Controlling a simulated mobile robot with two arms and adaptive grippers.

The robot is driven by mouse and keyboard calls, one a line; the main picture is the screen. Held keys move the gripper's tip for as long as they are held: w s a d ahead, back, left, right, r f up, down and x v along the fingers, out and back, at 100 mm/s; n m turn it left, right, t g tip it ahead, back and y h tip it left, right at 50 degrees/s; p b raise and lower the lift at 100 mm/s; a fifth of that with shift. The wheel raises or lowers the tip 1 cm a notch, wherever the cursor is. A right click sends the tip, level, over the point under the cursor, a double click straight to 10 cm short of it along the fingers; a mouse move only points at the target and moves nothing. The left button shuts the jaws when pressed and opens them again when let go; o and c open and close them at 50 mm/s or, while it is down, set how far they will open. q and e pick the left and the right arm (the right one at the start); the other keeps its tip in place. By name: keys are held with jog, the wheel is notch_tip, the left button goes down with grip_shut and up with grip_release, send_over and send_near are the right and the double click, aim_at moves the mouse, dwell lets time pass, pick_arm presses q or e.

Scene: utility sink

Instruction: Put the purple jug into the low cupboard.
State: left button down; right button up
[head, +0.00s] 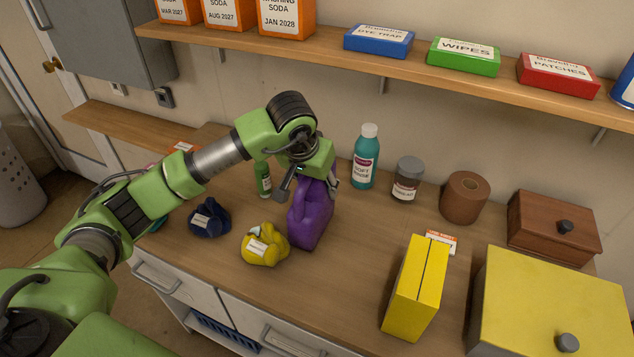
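The purple jug (311,217) stands upright on the wooden counter, near its middle. My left gripper (307,188) reaches down over the jug's top. It is open, its fingers spread on either side of the jug's upper part. The gripper hides the jug's top, and any contact is hard to make out. My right gripper is out of view. Below the counter's front edge are white fronts with handles (157,279) and an open space with a blue basket (224,334). Which part is the low cupboard is not clear from here.
A yellow bag (266,245) sits close left of the jug, with a dark blue bag (209,218) farther left. Behind stand a green bottle (263,181), a teal bottle (365,158) and a grey-lidded jar (407,180). A yellow carton (415,288) stands right; counter between is clear.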

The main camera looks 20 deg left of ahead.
pick_arm(q)
jog(key=shift+w, duration=0.1)
jog(key=c, duration=1.2)
grip_release()
jog(key=shift+o, duration=0.2)
jog(key=shift+s, duration=0.2)
